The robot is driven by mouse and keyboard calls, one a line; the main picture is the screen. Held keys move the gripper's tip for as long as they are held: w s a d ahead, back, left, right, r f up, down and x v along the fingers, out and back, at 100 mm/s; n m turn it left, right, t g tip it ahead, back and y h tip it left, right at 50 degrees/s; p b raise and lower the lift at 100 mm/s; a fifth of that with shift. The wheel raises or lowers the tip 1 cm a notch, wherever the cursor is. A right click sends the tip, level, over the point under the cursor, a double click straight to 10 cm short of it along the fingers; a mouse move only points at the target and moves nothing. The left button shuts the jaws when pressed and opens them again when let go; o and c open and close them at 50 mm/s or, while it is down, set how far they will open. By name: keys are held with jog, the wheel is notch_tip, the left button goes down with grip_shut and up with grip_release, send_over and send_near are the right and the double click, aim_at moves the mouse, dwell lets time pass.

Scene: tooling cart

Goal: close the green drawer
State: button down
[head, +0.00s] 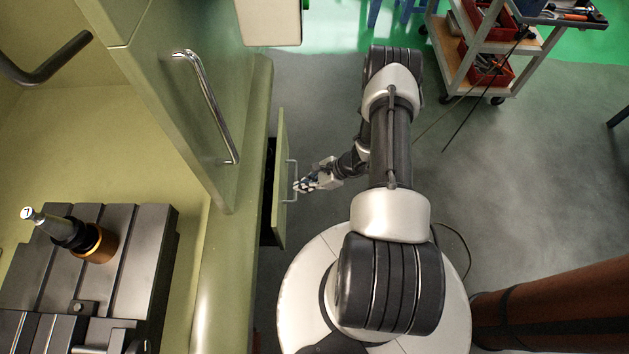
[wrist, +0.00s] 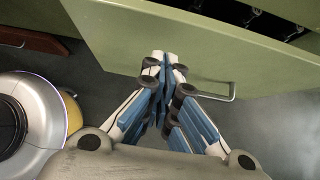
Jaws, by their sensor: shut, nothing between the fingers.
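The green drawer (head: 281,190) is partly open in the head view, standing out from the green cabinet with a dark gap behind its front. Its front also fills the upper part of the wrist view (wrist: 130,45). A metal handle (head: 292,181) is on the drawer front; in the wrist view the handle (wrist: 222,92) shows to the right of the fingertips. My gripper (head: 299,186) is shut and empty, close to the drawer front by the handle. In the wrist view its fingertips (wrist: 165,58) overlap the drawer front; I cannot tell whether they touch it.
The green cabinet (head: 233,265) stands left of the drawer, with a larger door and handle (head: 205,105) above. A cart with red bins (head: 485,62) is at the upper right. The grey floor (head: 540,170) to the right is clear. A brown cylindrical object (head: 560,305) lies at the lower right.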

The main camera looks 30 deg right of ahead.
jog(key=shift+w+a+f, duration=0.1)
jog(key=shift+w+a, duration=0.55)
jog(key=shift+a, duration=0.25)
jog(key=shift+w+a+f, duration=0.1)
jog(key=shift+w+a, duration=0.5)
jog(key=shift+a, duration=0.3)
